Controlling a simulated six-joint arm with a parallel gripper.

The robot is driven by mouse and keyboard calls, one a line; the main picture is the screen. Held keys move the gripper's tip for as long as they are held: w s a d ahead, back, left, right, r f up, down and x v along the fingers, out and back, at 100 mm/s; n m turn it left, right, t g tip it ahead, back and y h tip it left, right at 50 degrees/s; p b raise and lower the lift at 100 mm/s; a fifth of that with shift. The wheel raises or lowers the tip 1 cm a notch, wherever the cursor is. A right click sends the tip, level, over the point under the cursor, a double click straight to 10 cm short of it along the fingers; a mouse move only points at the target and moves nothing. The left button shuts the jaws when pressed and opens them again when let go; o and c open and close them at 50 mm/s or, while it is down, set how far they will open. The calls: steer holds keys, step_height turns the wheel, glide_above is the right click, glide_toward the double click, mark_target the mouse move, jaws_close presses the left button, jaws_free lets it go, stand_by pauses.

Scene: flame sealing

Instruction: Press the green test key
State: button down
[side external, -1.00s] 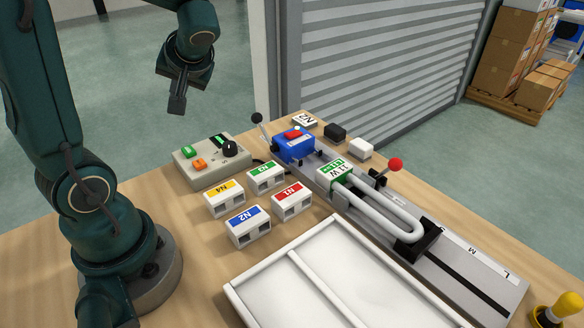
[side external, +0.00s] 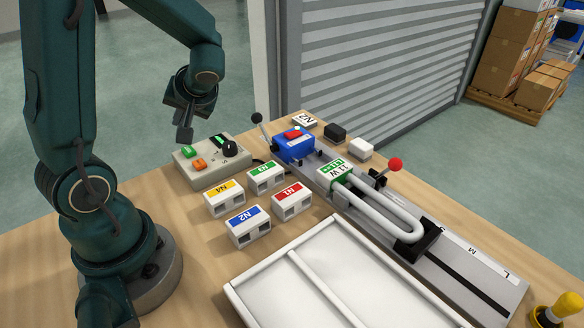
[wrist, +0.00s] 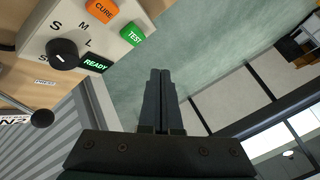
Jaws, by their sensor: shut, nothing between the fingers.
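The green test key (side external: 189,152) is on the left end of the grey control box (side external: 218,172). In the wrist view the green key (wrist: 132,34) reads TEST and lies ahead and to the left of the fingertips. My gripper (side external: 184,136) is shut and empty. In the side view it hangs above the box's far left side, near the green key, with a gap. In the wrist view the shut fingers (wrist: 161,74) point past the box's edge. The box also carries an orange CURE key (wrist: 101,10), a black knob (wrist: 64,54) and a display reading READY (wrist: 95,64).
Several white blocks with coloured labels, including N4 (side external: 224,197) and N1 (side external: 291,200), stand in front of the box. A blue unit (side external: 293,147) and a rail (side external: 455,262) with a looped tube (side external: 375,207) are to the right. A white tray (side external: 246,300) lies nearest.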

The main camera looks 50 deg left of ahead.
mark_target(190, 152)
steer(key=shift+f, duration=2.15)
steer(key=shift+f, duration=0.15)
steer(key=shift+f, duration=0.25)
steer(key=shift+f, duration=0.4)
stand_by(1.0)
steer(key=shift+r, duration=0.85)
steer(key=shift+r, duration=0.1)
steer(key=shift+r, duration=2.4)
